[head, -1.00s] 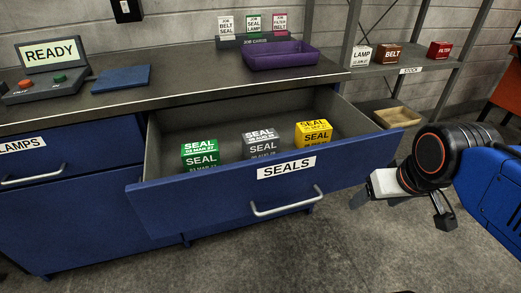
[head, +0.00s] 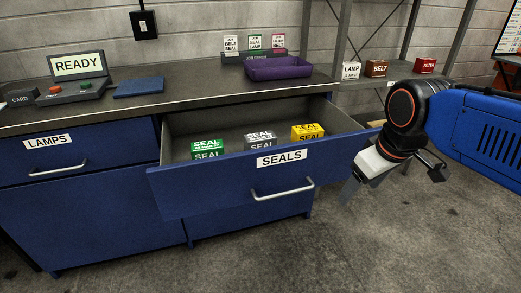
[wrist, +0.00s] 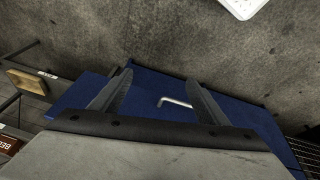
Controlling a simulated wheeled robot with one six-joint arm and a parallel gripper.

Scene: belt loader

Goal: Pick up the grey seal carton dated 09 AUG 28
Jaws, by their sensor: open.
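The grey seal carton (head: 260,139) sits in the open SEALS drawer (head: 225,190), between a green seal carton (head: 207,149) on its left and a yellow seal carton (head: 308,132) on its right. The drawer front hides its lower part, and its date is too small to read now. My gripper (head: 348,192) is to the right of the drawer front, outside the drawer, pointing down and empty. In the wrist view my gripper's two fingers (wrist: 158,95) are spread apart, with the blue drawer front and its handle (wrist: 175,102) beyond them.
A purple tray (head: 280,68) and job cards stand on the worktop (head: 190,107) above the drawer. A READY console (head: 78,80) and blue mat (head: 138,86) are at left. Shelf cartons stand behind my arm.

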